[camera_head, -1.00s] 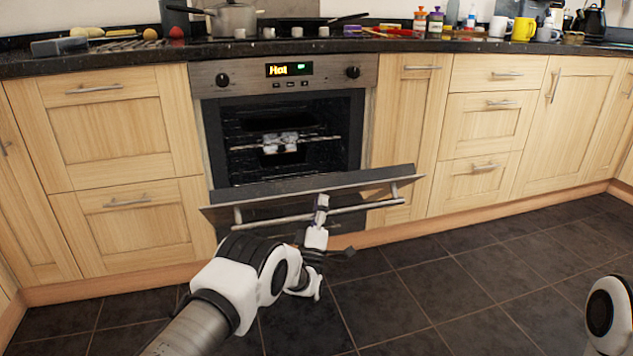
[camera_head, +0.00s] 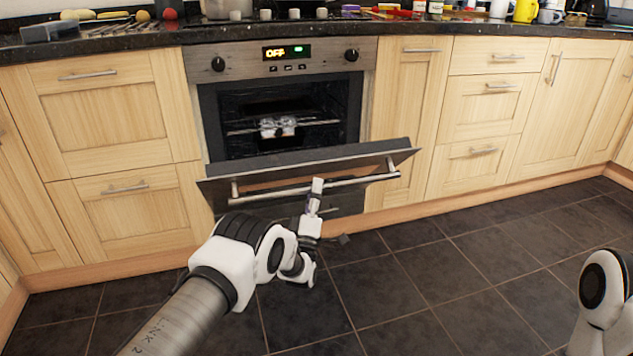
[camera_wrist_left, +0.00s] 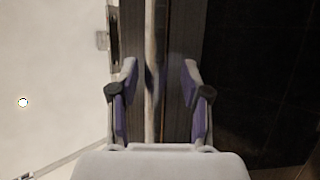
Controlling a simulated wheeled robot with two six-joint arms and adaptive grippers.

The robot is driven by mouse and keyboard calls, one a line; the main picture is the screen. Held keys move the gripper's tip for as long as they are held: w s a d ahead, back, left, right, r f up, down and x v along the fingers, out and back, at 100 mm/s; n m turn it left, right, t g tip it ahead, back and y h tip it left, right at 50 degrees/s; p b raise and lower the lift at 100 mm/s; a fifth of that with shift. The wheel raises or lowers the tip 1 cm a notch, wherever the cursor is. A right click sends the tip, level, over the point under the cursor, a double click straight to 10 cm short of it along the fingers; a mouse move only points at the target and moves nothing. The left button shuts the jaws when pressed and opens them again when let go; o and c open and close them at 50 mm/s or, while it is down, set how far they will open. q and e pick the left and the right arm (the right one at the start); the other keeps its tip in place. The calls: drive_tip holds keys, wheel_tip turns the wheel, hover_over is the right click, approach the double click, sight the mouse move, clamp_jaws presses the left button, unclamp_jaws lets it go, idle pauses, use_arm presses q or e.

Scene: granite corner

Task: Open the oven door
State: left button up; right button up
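The oven (camera_head: 285,54) stands in the cabinet row, its display reading "OFF". Its door (camera_head: 275,163) is partly open, tilted outward from the top, and the cavity with its rack (camera_head: 280,127) shows above it. The bar handle (camera_head: 357,182) runs across the door's outer face. My left gripper (camera_head: 316,188) is at the middle of the handle. In the left wrist view, the handle (camera_wrist_left: 154,60) passes between the spread fingers of this gripper (camera_wrist_left: 158,95), with visible gaps on both sides. My right gripper is not in view.
Dark tiled floor (camera_head: 450,270) is clear in front of the oven. Drawers (camera_head: 484,115) and cupboards flank it on both sides. The dark granite worktop (camera_head: 130,40) above holds a pot and other kitchen things.

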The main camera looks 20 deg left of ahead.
use_arm(q)
drive_tip(key=shift+w+f+v, duration=0.1)
drive_tip(key=shift+f+v, duration=0.05)
drive_tip(key=shift+v, duration=0.75)
drive_tip(key=shift+w+f+v, duration=0.1)
drive_tip(key=shift+v, duration=0.85)
drive_tip(key=shift+w+f+v, duration=0.1)
drive_tip(key=shift+f+v, duration=0.05)
drive_tip(key=shift+v, duration=0.75)
drive_tip(key=shift+a, duration=0.25)
